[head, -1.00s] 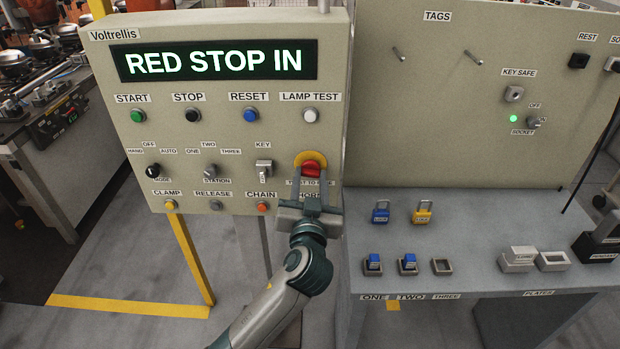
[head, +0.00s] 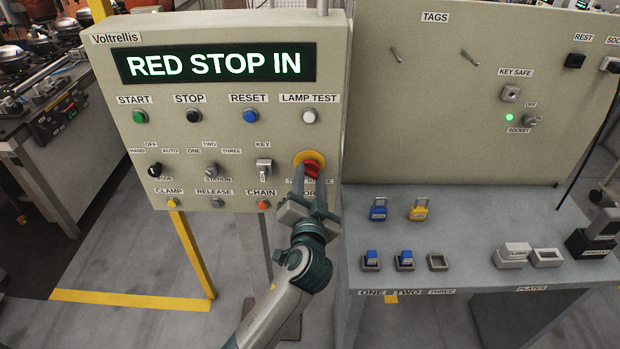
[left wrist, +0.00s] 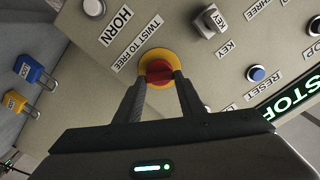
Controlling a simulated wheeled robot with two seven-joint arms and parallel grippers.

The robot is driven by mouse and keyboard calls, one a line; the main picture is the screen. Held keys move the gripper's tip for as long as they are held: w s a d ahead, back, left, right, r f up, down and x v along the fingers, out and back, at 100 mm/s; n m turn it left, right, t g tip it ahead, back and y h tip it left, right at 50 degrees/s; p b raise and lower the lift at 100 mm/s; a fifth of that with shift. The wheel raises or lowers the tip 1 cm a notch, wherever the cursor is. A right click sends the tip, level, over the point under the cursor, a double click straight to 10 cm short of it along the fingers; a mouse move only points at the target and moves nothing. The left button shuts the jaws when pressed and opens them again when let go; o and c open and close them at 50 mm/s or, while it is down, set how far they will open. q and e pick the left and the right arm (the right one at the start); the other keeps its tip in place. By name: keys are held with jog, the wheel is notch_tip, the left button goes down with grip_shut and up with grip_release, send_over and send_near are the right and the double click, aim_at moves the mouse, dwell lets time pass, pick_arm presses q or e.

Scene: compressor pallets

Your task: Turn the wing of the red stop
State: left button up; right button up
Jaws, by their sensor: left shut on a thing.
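The red stop (head: 311,170) is a red winged knob on a yellow round plate (head: 309,157), at the lower right of the beige control panel. It also shows in the left wrist view (left wrist: 158,72), with its yellow ring around it. My left gripper (head: 310,180) reaches up to it from below, its fingers tilted, and is shut on the red wing. In the left wrist view the two fingers (left wrist: 160,84) sit on either side of the wing. The panel display (head: 215,64) reads RED STOP IN. The label below the stop is partly hidden by my gripper. My right gripper is not in view.
The key switch (head: 263,168) and the chain button (head: 263,204) lie left of the stop. A grey bench (head: 470,225) at the right holds a blue padlock (head: 379,211), a yellow padlock (head: 419,211) and small holders. A yellow post (head: 192,250) stands below the panel.

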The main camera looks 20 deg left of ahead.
pick_arm(q)
jog(key=o, duration=1.1)
jog(key=shift+c, duration=0.2)
jog(key=shift+s+d+f, duration=0.1)
jog(key=shift+s+d, duration=0.05)
jog(key=shift+s, duration=0.3)
jog(key=b+v, duration=0.5)
jog(key=v, duration=1.1)
jog(key=shift+s, duration=0.2)
